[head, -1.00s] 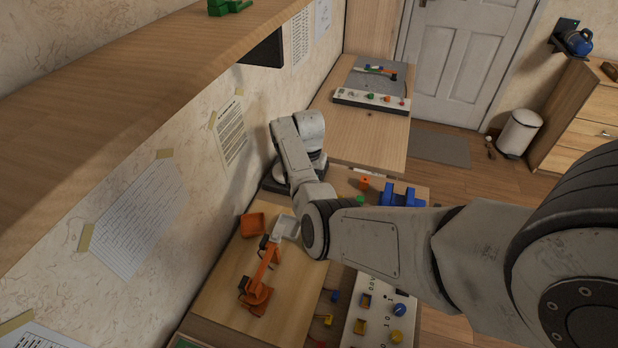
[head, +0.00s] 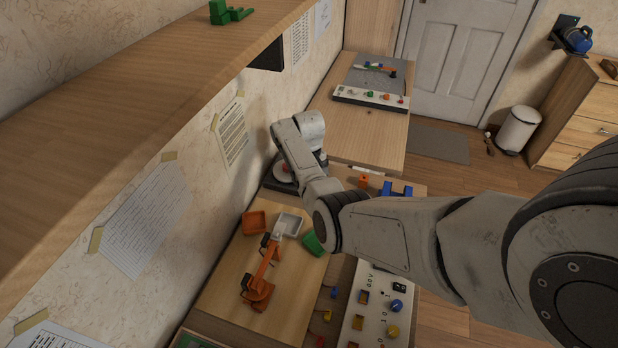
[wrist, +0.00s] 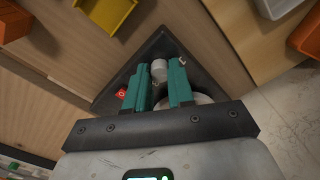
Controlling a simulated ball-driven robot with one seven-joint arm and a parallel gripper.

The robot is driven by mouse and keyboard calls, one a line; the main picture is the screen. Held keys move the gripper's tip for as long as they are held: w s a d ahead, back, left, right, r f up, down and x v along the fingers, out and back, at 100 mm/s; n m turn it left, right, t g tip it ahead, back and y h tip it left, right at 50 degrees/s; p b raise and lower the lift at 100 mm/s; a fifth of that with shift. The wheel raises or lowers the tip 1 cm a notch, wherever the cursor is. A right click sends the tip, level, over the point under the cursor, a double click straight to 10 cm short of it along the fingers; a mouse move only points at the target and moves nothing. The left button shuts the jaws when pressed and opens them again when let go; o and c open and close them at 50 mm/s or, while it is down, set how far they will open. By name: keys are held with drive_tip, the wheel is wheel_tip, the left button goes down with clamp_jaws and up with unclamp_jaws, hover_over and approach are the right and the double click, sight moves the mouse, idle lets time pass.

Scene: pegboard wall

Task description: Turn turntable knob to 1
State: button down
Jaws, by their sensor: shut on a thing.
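In the wrist view the dark turntable base (wrist: 128,78) lies below my gripper, with part of its pale platter (wrist: 182,99) behind the fingers. A small round grey knob (wrist: 159,70) sits near its corner. My gripper (wrist: 163,78) has its teal fingers on either side of the knob and is shut on it. A red mark that looks like 0 (wrist: 122,93) is left of the fingers. A small white mark (wrist: 183,63) is right of the knob, too small to read. In the head view the turntable base (head: 279,187) shows beside my arm, which hides the gripper tips.
An orange tray (head: 254,222), a white tray (head: 289,223), a green bin (head: 313,243) and a small orange arm model (head: 262,278) stand on the near bench. A white panel with knobs (head: 375,320) is right of them. The wall and an overhead shelf (head: 110,110) bound the left.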

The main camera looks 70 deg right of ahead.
drive_tip(key=shift+n, duration=1.1)
drive_tip(key=c, duration=1)
unclamp_jaws()
wheel_tip(320, 180, up, 11)
drive_tip(key=shift+f, duration=0.1)
